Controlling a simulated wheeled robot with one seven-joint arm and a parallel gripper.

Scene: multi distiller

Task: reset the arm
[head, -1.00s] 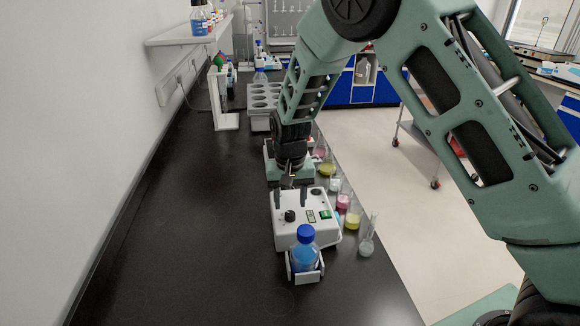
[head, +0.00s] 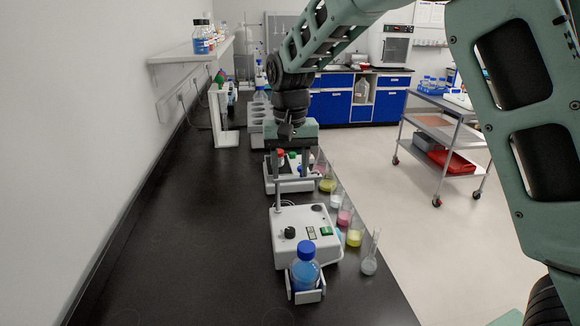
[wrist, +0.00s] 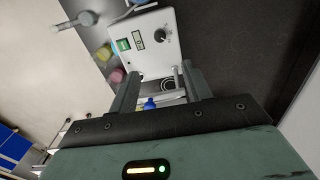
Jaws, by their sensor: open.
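My gripper (head: 290,163) is raised above the bench, pointing down over the back of a white benchtop device (head: 305,240) with a knob and green switch. In the wrist view my gripper (wrist: 160,78) has its two fingers apart with nothing held between them. The device's white housing (wrist: 160,45) shows just beyond the fingertips. A blue-capped bottle of blue liquid (head: 305,268) stands in a white holder at the device's front, apart from my gripper.
Several flasks with coloured liquid, such as a yellow one (head: 354,233), line the bench's right edge. A wall shelf (head: 190,50) is at left. The black bench (head: 190,230) is clear at left. A trolley (head: 440,135) stands on the floor.

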